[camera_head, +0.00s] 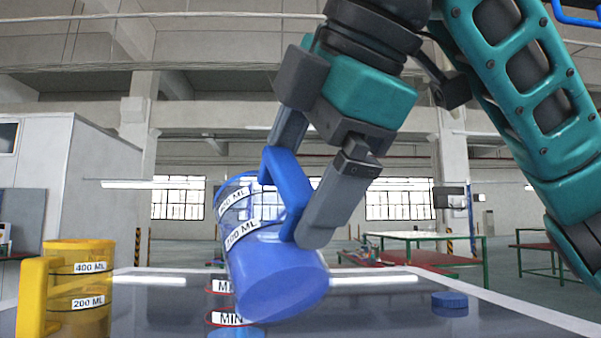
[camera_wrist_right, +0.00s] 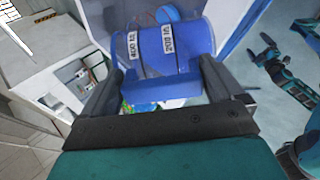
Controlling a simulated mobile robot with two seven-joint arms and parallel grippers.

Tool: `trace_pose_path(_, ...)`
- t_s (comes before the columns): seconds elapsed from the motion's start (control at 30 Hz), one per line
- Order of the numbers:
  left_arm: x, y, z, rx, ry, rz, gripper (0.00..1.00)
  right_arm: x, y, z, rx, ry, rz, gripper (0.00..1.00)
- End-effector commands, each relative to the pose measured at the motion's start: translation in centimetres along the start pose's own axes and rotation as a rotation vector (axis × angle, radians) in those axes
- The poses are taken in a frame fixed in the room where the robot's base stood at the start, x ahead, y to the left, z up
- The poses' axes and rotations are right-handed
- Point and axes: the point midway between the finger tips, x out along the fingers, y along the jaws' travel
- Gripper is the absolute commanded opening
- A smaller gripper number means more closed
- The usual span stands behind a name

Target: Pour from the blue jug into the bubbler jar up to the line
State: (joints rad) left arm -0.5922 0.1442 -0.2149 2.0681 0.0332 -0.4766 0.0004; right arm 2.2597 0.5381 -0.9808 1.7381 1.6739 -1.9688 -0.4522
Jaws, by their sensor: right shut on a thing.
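My right gripper (camera_head: 292,196) is shut on the handle of the blue jug (camera_head: 275,270). The jug is tilted, base toward the lower right and mouth toward the upper left, with its 400 ML and 200 ML bands slanted. It also fills the upper middle of the right wrist view (camera_wrist_right: 190,50), between the fingers. The bubbler jar (camera_head: 216,318) stands behind the jug in the head view, mostly hidden; its MIN label and part of a higher label with red lines show. I cannot tell its level or whether liquid is flowing. A teal and dark arm, possibly my left, shows small in the wrist view, its gripper (camera_wrist_right: 268,48) unclear.
A yellow jug (camera_head: 85,300) with 400 ML and 200 ML bands stands on the dark table (camera_head: 380,310) at the left. A blue round lid (camera_head: 450,300) lies at the right. The tabletop between the blue jug and the lid looks clear.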

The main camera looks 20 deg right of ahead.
Motion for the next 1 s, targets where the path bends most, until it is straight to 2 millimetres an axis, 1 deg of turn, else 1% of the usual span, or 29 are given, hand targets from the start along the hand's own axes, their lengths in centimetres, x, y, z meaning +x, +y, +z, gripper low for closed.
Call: trace_pose_path(1.0, -0.83, -0.23, -0.97, 0.013, -0.002, -0.002, 1.00, -0.49, 1.04, -0.05, 0.006, 0.000, -0.069, 0.34)
